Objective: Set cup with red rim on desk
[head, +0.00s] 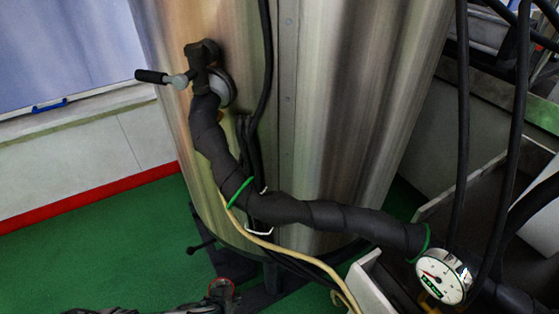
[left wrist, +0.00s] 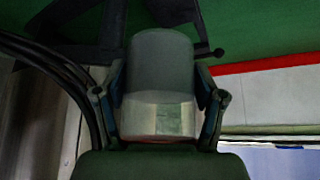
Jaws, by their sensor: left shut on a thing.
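The cup (left wrist: 160,62) is a grey, metallic-looking vessel in the middle of the left wrist view. My left gripper (left wrist: 160,100) is shut on it, with one finger on each side. A thin reddish line shows at the cup's lower edge there. In the head view, a small dark round thing with a red edge (head: 222,288) shows at the bottom, beside part of my left gripper (head: 195,306); it looks like the held cup. No desk can be made out clearly. My right gripper is in neither view.
A large steel tank (head: 340,110) stands ahead, with a black wrapped hose (head: 290,209), a valve handle (head: 152,76) and a pressure gauge (head: 443,276). Open grey-white bins (head: 368,290) stand at lower right. Green floor (head: 90,225) is clear at left.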

